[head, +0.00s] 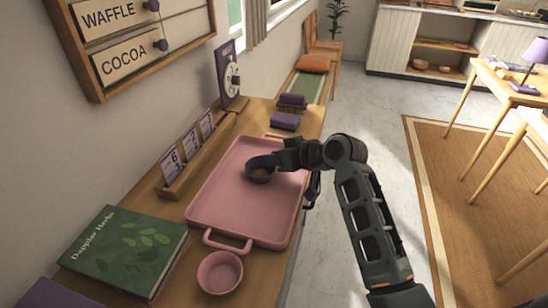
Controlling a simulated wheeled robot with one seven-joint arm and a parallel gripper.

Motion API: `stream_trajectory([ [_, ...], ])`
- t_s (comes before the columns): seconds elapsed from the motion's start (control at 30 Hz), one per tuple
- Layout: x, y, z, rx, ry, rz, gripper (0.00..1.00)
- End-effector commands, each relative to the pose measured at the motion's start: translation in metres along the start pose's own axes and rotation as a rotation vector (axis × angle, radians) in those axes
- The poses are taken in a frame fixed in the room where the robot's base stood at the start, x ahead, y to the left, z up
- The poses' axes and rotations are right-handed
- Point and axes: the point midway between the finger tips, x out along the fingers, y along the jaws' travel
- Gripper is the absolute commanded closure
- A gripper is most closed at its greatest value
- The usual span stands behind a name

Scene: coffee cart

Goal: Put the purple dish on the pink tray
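The purple dish (261,170), a small dark round bowl with something brownish inside, is over the upper right part of the pink tray (232,205). I cannot tell whether it rests on the tray or is held just above it. My gripper (279,159) reaches in from the right, and its tip overlaps the dish's right rim. The fingertips are dark and too small to show whether they are closed on the rim. The pink tray lies on the wooden counter, with a handle at its near end.
A pink bowl (220,272) stands by the tray's near handle. A green book (125,250) lies at the near left. A wooden card holder (190,160) runs along the tray's left side. Purple blocks (285,121) and a purple dial stand (229,78) are beyond the tray.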

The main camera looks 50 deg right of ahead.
Motion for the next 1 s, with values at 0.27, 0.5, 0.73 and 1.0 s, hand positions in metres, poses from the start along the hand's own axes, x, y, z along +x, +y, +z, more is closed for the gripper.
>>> stream_trajectory([
  [0.27, -0.029, -0.001, -0.002, 0.0, 0.002, 0.001, 0.67],
  [0.5, -0.08, 0.0, -0.002, 0.0, 0.002, 0.002, 0.67],
  [0.73, -0.112, 0.0, -0.002, 0.0, 0.001, 0.001, 0.67],
  [1.0, -0.122, -0.001, -0.002, 0.0, 0.0, 0.0, 0.67],
])
